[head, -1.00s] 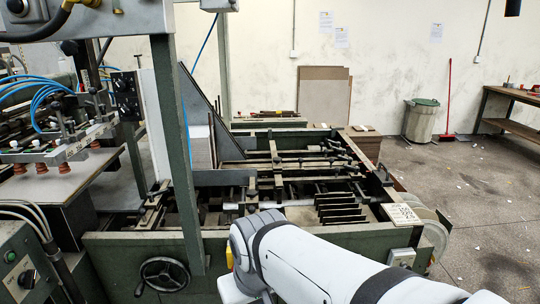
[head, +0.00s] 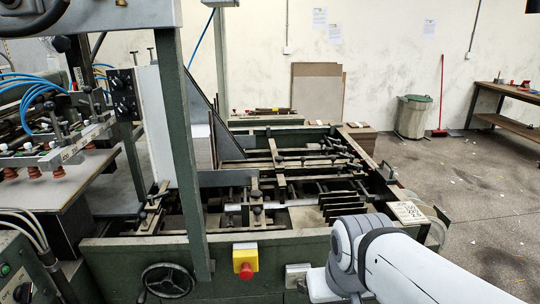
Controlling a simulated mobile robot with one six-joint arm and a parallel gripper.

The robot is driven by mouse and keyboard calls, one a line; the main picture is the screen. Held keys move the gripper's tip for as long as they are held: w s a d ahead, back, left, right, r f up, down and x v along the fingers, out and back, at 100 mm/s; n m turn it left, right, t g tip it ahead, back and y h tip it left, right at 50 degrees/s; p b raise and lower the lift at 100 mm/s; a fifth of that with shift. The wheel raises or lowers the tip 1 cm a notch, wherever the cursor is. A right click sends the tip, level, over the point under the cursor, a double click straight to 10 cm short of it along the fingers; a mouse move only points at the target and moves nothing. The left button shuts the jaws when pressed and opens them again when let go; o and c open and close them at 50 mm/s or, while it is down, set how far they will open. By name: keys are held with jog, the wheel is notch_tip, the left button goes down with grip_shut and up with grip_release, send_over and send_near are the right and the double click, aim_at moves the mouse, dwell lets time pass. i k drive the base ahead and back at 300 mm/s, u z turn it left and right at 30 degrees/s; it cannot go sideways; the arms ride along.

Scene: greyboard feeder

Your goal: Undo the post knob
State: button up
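Several small black knobs stand on the green feeder machine. One dark knob (head: 257,210) is on the crossbar near the middle of the bed, and another knob (head: 49,105) is on the suction-cup bar at the left. I cannot tell which one is the post knob. The green upright post (head: 186,150) rises in front of the bed. My white arm comes in at the lower right, in front of the machine's front rail. My gripper is out of view, and no part of it shows touching a knob.
A yellow box with a red button (head: 244,260) and a handwheel (head: 167,281) are on the front rail (head: 120,255). Dark slats (head: 345,203) lie in the bed. A bin (head: 412,117) and a workbench (head: 510,93) stand at the back right.

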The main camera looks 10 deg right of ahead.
aim_at(279, 159)
jog(key=u, duration=0.05)
jog(key=i, duration=1)
jog(key=z, duration=0.05)
